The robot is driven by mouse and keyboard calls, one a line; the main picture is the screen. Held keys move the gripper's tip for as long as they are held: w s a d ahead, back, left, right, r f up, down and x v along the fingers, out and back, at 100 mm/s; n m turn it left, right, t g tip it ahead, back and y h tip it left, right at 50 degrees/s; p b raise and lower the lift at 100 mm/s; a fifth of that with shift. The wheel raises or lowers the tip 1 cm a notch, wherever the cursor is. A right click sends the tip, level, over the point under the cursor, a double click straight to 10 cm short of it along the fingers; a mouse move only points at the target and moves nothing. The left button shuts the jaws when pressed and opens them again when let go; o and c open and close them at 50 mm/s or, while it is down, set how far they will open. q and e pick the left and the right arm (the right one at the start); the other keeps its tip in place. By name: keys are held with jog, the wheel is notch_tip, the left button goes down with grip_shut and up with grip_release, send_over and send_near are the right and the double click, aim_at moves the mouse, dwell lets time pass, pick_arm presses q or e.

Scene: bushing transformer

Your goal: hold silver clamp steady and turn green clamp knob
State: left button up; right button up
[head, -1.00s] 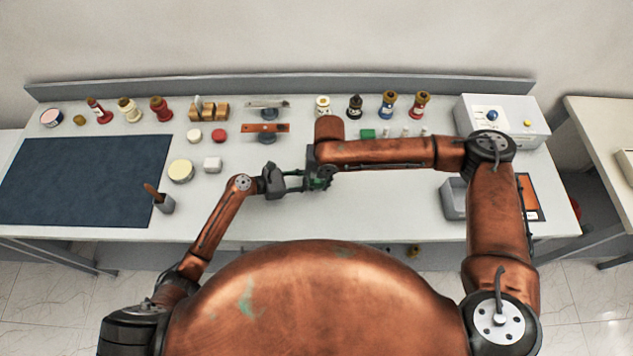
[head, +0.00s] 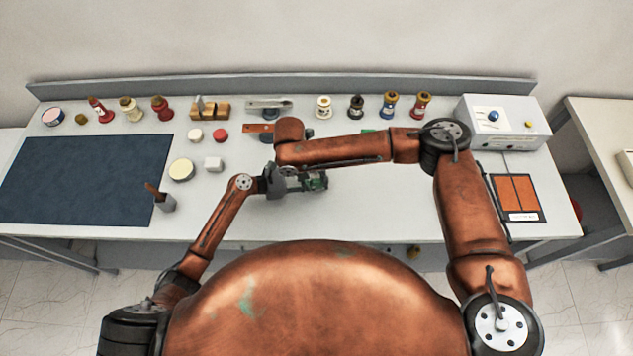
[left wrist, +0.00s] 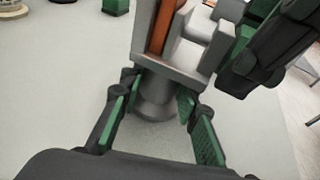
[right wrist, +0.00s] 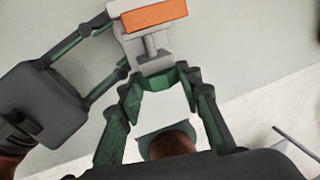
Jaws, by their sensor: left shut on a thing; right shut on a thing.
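The silver clamp (left wrist: 150,88) is a grey block on a round stem, with an orange-brown plate in it. It also shows in the right wrist view (right wrist: 153,50). My left gripper (left wrist: 155,118), at the lower middle of the bench in the head view (head: 278,181), has its green-padded fingers on both sides of the stem and is shut on it. My right gripper (right wrist: 158,85) faces it from the other side, with its fingertips closed at the clamp's end. In the head view the clamp is mostly hidden by my arms.
Two stands with plates (head: 268,104) stand at the back. Several coloured bushings (head: 388,105) line the rear, with a white device (head: 503,122) at right. A dark blue mat (head: 75,180) and a brush cup (head: 165,203) lie left. The front middle bench is clear.

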jog(key=shift+a+f+h, duration=0.1)
jog(key=shift+a+h, duration=0.1)
jog(key=shift+h, duration=0.9)
jog(key=shift+a+f+h, duration=0.1)
jog(key=shift+a+h, duration=0.05)
jog(key=shift+h, duration=0.95)
jog(key=o, duration=1.2)
jog(key=shift+r, duration=0.15)
jog(key=v, duration=1.1)
jog(key=shift+a+r, duration=0.25)
jog(key=shift+a, duration=0.1)
